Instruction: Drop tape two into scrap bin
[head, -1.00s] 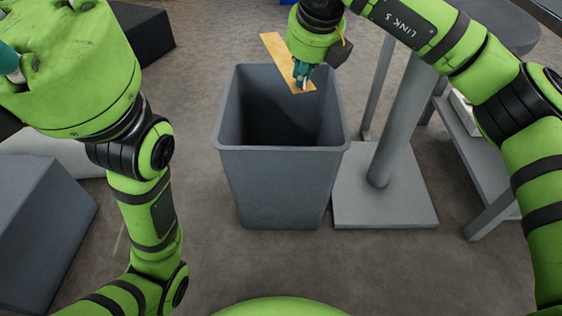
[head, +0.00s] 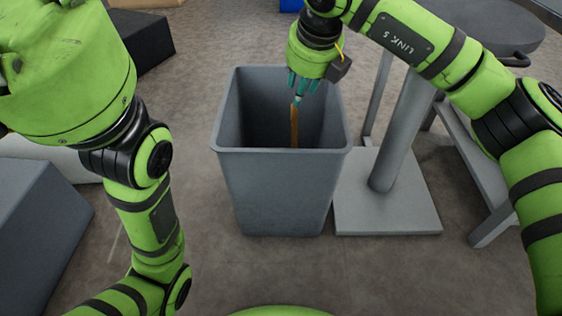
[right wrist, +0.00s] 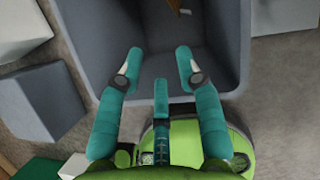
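The tape two strip, a thin tan piece, (head: 294,126) is seen nearly edge-on and upright within the mouth of the grey scrap bin (head: 282,190). In the right wrist view a small part of the tape (right wrist: 178,7) shows at the top edge, apart from the fingers, with the bin's wall (right wrist: 93,30) around it. My right gripper (head: 299,92) is over the bin, pointing down. In the right wrist view its teal fingers (right wrist: 158,72) are spread with nothing between them. My left gripper is out of view; only its arm shows.
A grey post on a square base (head: 388,210) stands right of the bin. A grey bench (head: 455,130) is further right. A grey block (head: 35,225) and a black box (head: 143,40) are at left. The floor in front of the bin is clear.

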